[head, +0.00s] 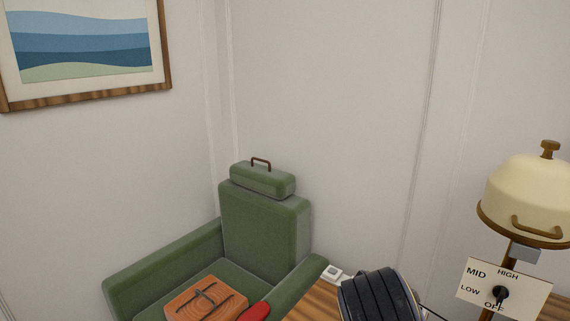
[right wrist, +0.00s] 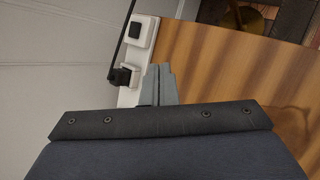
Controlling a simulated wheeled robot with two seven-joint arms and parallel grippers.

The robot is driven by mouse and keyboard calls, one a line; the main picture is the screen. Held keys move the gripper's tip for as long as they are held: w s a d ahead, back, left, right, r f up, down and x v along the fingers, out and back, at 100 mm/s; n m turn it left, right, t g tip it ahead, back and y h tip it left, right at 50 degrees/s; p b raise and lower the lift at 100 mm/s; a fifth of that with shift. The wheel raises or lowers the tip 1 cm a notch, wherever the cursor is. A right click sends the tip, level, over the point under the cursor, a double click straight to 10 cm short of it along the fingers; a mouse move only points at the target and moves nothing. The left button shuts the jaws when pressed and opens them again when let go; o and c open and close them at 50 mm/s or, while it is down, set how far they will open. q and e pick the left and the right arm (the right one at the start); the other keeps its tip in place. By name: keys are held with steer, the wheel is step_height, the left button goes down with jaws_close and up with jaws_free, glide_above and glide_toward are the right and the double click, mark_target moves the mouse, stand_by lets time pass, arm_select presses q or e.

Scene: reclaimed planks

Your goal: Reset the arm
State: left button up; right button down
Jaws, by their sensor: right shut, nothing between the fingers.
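My right gripper (right wrist: 160,84) shows in the right wrist view as grey fingers pressed together, with nothing between them. It is above the wooden table top, beside a white socket strip (right wrist: 129,97) with a black plug (right wrist: 123,76) in it. Whether the fingers touch the strip I cannot tell. In the head view a dark, rounded part of my right arm (head: 380,297) stands at the bottom edge, over the table; its fingertips are hidden there. My left arm and gripper are in neither view.
A cream lamp (head: 525,197) with a dial panel (head: 520,300) marked OFF, LOW, MID and HIGH stands at the right. The wooden table (head: 312,303) borders a green armchair (head: 262,235) holding a brown box (head: 205,299) and a red object (head: 254,312). Walls stand behind.

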steer(key=s+a+r+m+y+p, duration=0.15)
steer(key=s+r+m+y, duration=0.3)
steer(key=s+r, duration=0.45)
steer(key=s+r+m+y+p, duration=0.2)
steer(key=s+r+m+y, duration=0.3)
steer(key=s, duration=0.6)
steer(key=s+a+r+m+t+y+p, duration=0.1)
steer(key=s+a+r, duration=0.3)
steer(key=s, duration=0.5)
steer(key=s+a+r+m+p, duration=0.1)
steer(key=s+a+r+m, duration=0.3)
steer(key=s, duration=0.5)
steer(key=shift+s+a+r+m+t+y, duration=0.2)
steer(key=shift+a+r+m+t+y, duration=0.2)
steer(key=shift+a+r, duration=0.1)
